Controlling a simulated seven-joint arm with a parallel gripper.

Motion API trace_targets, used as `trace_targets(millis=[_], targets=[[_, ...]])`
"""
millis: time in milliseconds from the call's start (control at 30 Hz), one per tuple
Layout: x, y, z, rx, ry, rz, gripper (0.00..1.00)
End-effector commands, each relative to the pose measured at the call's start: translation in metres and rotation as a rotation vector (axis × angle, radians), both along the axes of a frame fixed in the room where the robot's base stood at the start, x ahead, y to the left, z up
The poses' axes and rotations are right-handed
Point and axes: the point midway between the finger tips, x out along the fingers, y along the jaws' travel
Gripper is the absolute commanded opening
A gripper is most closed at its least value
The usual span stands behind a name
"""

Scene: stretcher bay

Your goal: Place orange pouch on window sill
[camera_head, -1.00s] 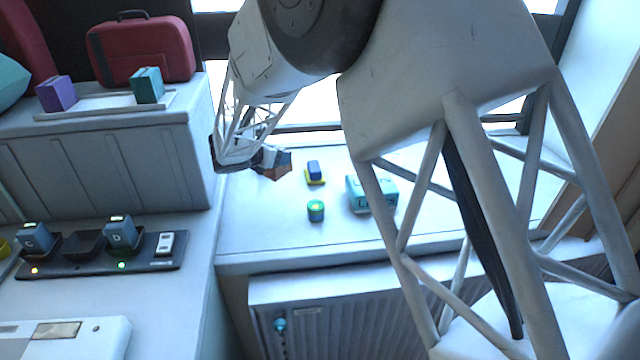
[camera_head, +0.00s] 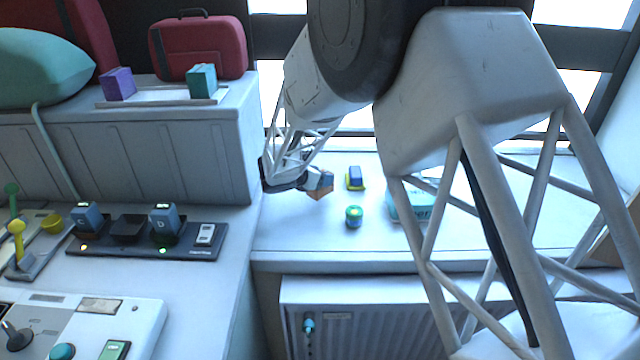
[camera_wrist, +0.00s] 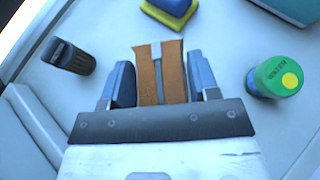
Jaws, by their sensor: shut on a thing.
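The orange pouch (camera_head: 320,190) is held at my gripper's tip, over the left part of the white window sill (camera_head: 290,228). In the wrist view the orange pouch (camera_wrist: 160,75) sits between the two blue-grey fingers, with a pale strip between its two orange bands. My gripper (camera_wrist: 161,85) is shut on it; it also shows in the head view (camera_head: 306,183). I cannot tell whether the pouch touches the sill. My arm hides part of the sill on the right.
On the sill are a green cylinder (camera_head: 353,217), a blue and yellow block (camera_head: 355,178) and a teal box (camera_head: 403,204). A dark cylinder (camera_wrist: 70,57) stands left of the pouch in the wrist view. A raised grey bench (camera_head: 150,150) borders the sill's left side.

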Motion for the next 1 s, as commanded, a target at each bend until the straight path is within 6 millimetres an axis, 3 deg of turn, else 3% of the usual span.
trace_targets(millis=[233,733,767,900,1000], targets=[[0.000,0.000,-0.024,0.001,-0.001,0.000,0.26],[0.000,0.000,-0.030,0.001,-0.001,0.000,0.26],[0.000,0.000,-0.030,0.001,-0.001,0.000,0.58],[0.000,0.000,-0.030,0.001,-0.001,0.000,0.80],[0.000,0.000,-0.030,0.001,-0.001,0.000,0.81]])
